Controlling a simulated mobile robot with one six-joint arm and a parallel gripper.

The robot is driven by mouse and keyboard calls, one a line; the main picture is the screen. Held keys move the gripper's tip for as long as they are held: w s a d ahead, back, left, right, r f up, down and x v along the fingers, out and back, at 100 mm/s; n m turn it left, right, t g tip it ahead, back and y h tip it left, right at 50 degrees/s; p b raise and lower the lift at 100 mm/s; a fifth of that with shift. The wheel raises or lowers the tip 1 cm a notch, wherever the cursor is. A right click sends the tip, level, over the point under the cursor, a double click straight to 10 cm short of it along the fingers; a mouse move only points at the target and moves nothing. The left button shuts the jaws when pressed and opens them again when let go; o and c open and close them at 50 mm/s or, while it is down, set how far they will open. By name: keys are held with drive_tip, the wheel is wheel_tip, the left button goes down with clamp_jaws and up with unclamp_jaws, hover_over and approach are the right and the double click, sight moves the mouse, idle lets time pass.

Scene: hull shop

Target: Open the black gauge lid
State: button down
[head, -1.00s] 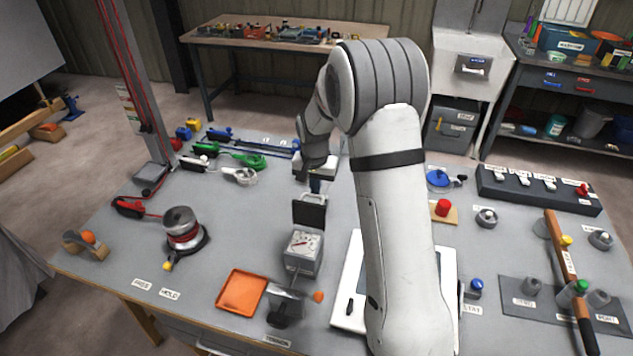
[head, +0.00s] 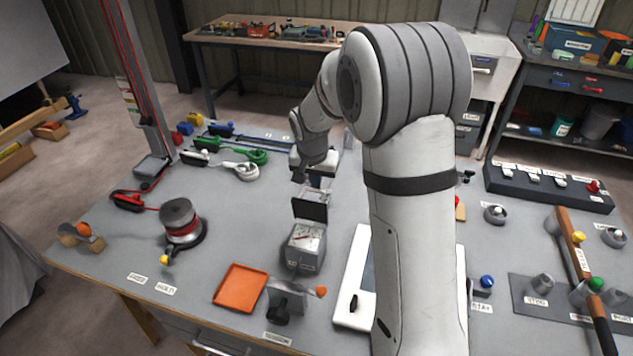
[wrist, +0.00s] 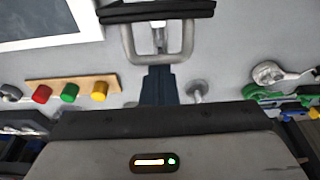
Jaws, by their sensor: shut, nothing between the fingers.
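The gauge (head: 303,247) is a small grey box with a pale dial on top, standing on the bench in the head view. Its black lid (head: 310,208) stands raised at the box's far side, and the dial shows. The lid's black edge (wrist: 157,10) crosses the top of the wrist view, with a grey loop handle (wrist: 127,42) joined to it. My gripper (head: 317,184) is just behind the lid. In the wrist view its dark fingers (wrist: 158,72) are shut and empty, close to the handle; I cannot tell whether they touch it.
An orange tray (head: 241,288) and a small dark stand (head: 287,300) are in front of the gauge. A red-banded round device (head: 181,223) stands to the left. A white-framed panel (head: 352,300) lies to the right, partly hidden by my arm.

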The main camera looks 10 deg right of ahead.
drive_tip(key=d+b+v, duration=0.1)
drive_tip(key=v, duration=0.7)
drive_tip(key=s+d+r+n, duration=0.1)
drive_tip(key=s+n, duration=0.1)
drive_tip(key=s, duration=1.1)
drive_tip(key=s+d+r+n+y, duration=0.1)
drive_tip(key=s+d+n, duration=0.1)
drive_tip(key=s, duration=1.2)
drive_tip(key=shift+s+r+n+t, duration=0.2)
drive_tip(key=shift+r+n+t, duration=0.2)
drive_tip(key=shift+n, duration=0.1)
drive_tip(key=shift+f, duration=0.1)
